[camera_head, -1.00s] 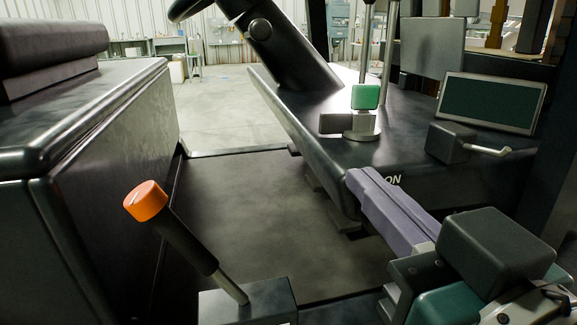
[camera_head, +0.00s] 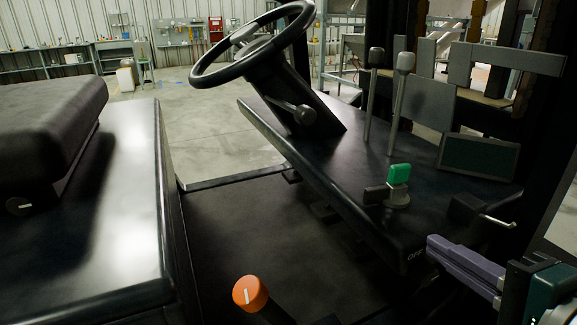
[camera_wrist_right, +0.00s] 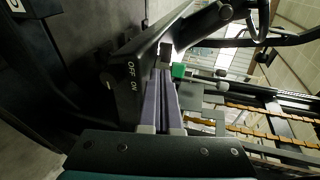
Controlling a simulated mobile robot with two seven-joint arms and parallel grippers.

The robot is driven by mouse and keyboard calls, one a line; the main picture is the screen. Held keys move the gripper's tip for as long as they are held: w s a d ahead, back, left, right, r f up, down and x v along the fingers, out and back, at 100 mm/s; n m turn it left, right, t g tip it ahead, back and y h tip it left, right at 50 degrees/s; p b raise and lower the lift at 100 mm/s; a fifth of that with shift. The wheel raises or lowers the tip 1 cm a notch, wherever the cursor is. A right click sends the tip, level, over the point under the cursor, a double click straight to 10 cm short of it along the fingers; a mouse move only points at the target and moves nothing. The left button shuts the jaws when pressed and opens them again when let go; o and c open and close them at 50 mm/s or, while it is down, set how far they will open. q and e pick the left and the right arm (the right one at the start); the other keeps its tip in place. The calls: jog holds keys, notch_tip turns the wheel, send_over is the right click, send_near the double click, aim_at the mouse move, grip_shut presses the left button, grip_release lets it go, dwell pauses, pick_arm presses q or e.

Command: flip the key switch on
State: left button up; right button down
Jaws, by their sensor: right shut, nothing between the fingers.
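A switch with an upright green block (camera_head: 399,174) and a dark block (camera_head: 377,194) on a round base stands on the dark panel (camera_head: 340,165). It looks like the key switch, but I cannot be sure. The panel's front face reads "OFF" in the head view; "OFF" and "ON" both show in the wrist view. My right gripper (camera_head: 433,246) is shut and empty, its purple fingers at the panel's front edge, below and right of the switch and apart from it. In the wrist view the fingers (camera_wrist_right: 163,74) point toward the green block (camera_wrist_right: 178,70). My left gripper is not in view.
A small block with a metal lever (camera_head: 468,208) sits right of the switch, near my right gripper. Two upright levers (camera_head: 400,88) and a screen (camera_head: 479,157) stand behind. A steering wheel (camera_head: 252,45), a seat (camera_head: 45,130) and an orange-knobbed lever (camera_head: 250,293) are around.

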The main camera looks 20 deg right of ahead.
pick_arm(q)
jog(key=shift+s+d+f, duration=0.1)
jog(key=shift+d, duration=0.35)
pick_arm(e)
jog(key=shift+d, duration=0.2)
jog(key=b, duration=0.1)
send_near(373, 198)
jog(key=x, duration=0.5)
jog(key=shift+w+f, duration=0.15)
jog(key=shift+f, duration=0.05)
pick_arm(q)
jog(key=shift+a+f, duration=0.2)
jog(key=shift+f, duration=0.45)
pick_arm(e)
jog(key=shift+w, duration=0.6)
pick_arm(q)
jog(key=shift+b, duration=0.3)
pick_arm(e)
jog(key=shift+d, duration=0.1)
